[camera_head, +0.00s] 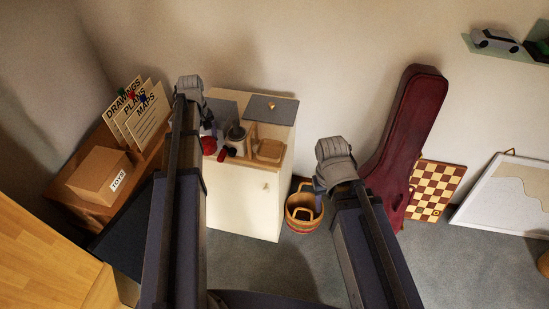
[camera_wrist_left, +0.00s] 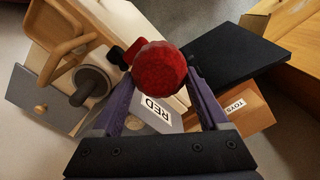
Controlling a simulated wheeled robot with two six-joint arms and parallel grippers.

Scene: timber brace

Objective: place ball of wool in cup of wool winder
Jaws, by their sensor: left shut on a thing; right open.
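A red ball of wool (camera_wrist_left: 158,68) sits between the fingertips of my left gripper (camera_wrist_left: 155,85), which is shut on it. In the head view the red ball (camera_head: 209,145) shows beside my left arm, over the left side of the cream cabinet. A round grey piece with a dark post (camera_wrist_left: 92,87), seemingly part of the wool winder, lies left of the ball in the wrist view; it stands on the cabinet top in the head view (camera_head: 237,134). A wooden frame-like piece (camera_head: 268,150) is beside it. I cannot tell which part is the cup. My right gripper (camera_head: 319,188) is open, away from the cabinet.
The cream cabinet (camera_head: 240,200) has a grey panel (camera_head: 272,108) on top. A TOYS box (camera_head: 98,174) stands left, and a woven basket (camera_head: 303,212) is on the floor near my right gripper.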

